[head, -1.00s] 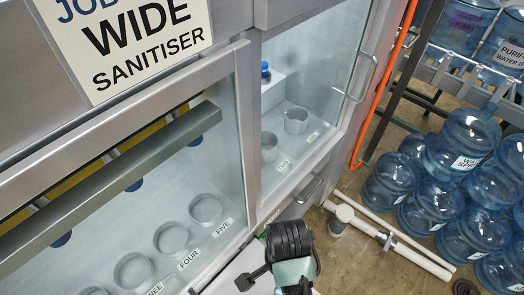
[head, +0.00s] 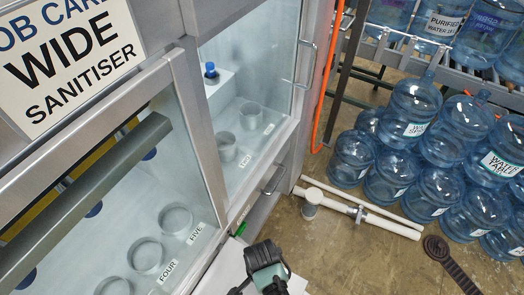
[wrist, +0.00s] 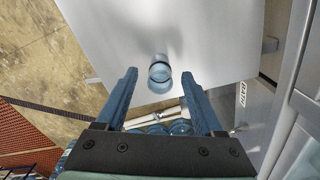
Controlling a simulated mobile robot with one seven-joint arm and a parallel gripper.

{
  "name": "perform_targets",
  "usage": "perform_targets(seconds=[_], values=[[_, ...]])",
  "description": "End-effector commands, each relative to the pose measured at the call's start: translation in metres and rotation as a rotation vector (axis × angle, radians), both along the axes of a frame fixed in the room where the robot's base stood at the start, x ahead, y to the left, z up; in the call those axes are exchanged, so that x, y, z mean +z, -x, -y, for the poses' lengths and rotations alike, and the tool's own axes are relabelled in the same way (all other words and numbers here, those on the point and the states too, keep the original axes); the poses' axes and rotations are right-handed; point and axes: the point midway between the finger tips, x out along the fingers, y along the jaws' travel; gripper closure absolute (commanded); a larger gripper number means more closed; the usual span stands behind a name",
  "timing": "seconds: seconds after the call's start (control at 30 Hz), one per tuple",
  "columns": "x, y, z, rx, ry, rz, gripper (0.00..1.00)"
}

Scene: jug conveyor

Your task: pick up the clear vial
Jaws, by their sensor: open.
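The clear vial (wrist: 159,74) shows in the wrist view as a small bluish, see-through round thing on a white surface (wrist: 205,30). My gripper (wrist: 160,78) is open, with its two blue fingers to the left and right of the vial in the picture. A gap shows on both sides, and I see no contact. Whether the vial is at fingertip depth I cannot tell. In the head view only a dark and pale green part of my arm shows at the bottom edge, and I cannot make out the vial there.
A glass-fronted sanitiser cabinet (head: 180,75) holds several ring-shaped holders and a blue-capped bottle (head: 210,72). Part of the white surface (head: 222,272) shows beside it. White pipes (head: 375,216) lie on the floor. Stacked blue water jugs (head: 412,110) stand at the right.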

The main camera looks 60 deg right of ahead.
Motion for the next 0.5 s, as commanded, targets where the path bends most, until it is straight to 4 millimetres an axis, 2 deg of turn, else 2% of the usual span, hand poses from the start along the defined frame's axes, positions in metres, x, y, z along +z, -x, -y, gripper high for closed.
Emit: perform_targets(seconds=[0.1,0.33,0.37,0.5], values=[[-0.0081,-0.0001,-0.0002,0.001,0.0,0.0,0.3],[-0.0094,-0.0001,0.0001,0.001,0.0,0.0,0.3],[-0.0094,-0.0001,0.0001,0.001,0.0,0.0,0.32],[-0.0092,-0.0001,0.0001,0.0,0.0,0.0,0.57]])
